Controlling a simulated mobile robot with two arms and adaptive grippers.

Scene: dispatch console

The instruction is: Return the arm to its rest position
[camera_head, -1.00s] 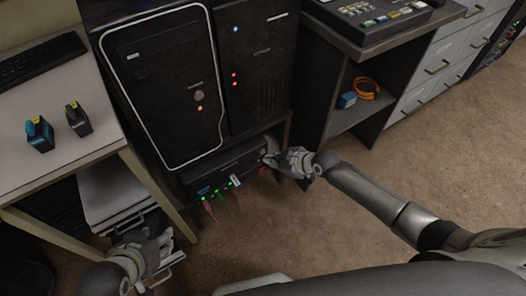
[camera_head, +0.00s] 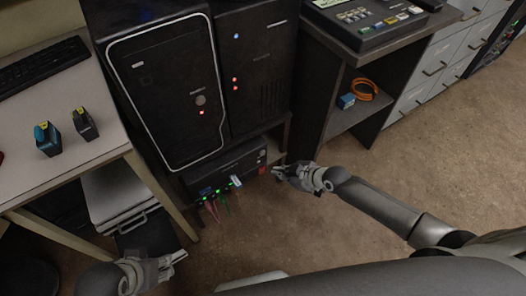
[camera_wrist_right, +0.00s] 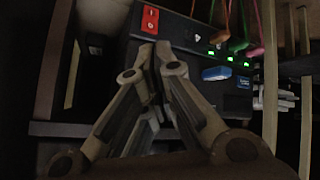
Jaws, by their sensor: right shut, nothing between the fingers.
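My right gripper (camera_head: 280,172) is shut and empty. In the head view it hangs just right of the low black device (camera_head: 228,171) under the computer towers, apart from it. In the right wrist view the shut fingers (camera_wrist_right: 155,50) point toward that device's panel, which has a red switch (camera_wrist_right: 150,20), green lights and a blue plug (camera_wrist_right: 221,73). My left gripper (camera_head: 180,258) is at the lower left, near the table leg; its fingers are too small to tell their state.
Two black computer towers (camera_head: 165,95) stand above the device. A table (camera_head: 40,185) at left bears a keyboard and two small cartridges. A console desk (camera_head: 345,45) with a shelf is at upper right. Coloured cables (camera_head: 212,208) hang from the device. The brown floor at right is clear.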

